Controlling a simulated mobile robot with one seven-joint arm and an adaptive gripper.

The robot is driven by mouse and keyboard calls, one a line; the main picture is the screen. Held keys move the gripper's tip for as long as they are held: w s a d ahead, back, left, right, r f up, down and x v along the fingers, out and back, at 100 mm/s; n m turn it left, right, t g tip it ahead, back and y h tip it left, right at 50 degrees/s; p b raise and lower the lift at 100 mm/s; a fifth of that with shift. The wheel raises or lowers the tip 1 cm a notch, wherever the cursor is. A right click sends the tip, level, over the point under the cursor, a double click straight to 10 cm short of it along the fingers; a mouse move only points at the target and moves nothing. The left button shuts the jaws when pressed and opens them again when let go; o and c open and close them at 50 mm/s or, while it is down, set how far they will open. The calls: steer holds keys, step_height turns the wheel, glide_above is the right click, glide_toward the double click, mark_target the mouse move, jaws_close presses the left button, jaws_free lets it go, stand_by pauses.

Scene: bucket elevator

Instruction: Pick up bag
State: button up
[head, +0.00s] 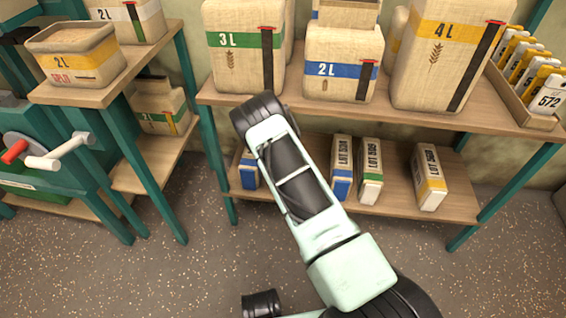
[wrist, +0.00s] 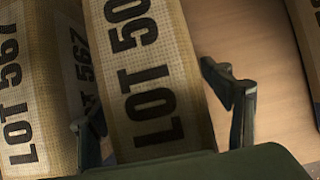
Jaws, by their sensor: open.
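In the wrist view, a woven tan bag (wrist: 150,75) with bold black lettering that starts "LOT 50" lies between the two fingers of my gripper (wrist: 162,108). The fingers are spread, one on each side of this bag, and I see no clear grip on it. The rest of its lettering is cut off at the top. A second bag marked "LOT 567" (wrist: 22,95) stands close on its left, near the left finger. In the head view my arm hides the gripper. Slim lot bags stand on the lower shelf there, one with a green band (head: 370,172).
A slim bag with a blue band (head: 341,168) and one with a yellow band (head: 429,178) also stand on the lower shelf (head: 400,212). The upper shelf (head: 425,119) above holds large bags and a tray of tags (head: 520,95). A crank machine (head: 60,165) stands left.

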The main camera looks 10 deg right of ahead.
steer(key=shift+c, duration=0.4)
jaws_close()
steer(key=shift+w+r, duration=0.2)
steer(key=shift+w, duration=0.05)
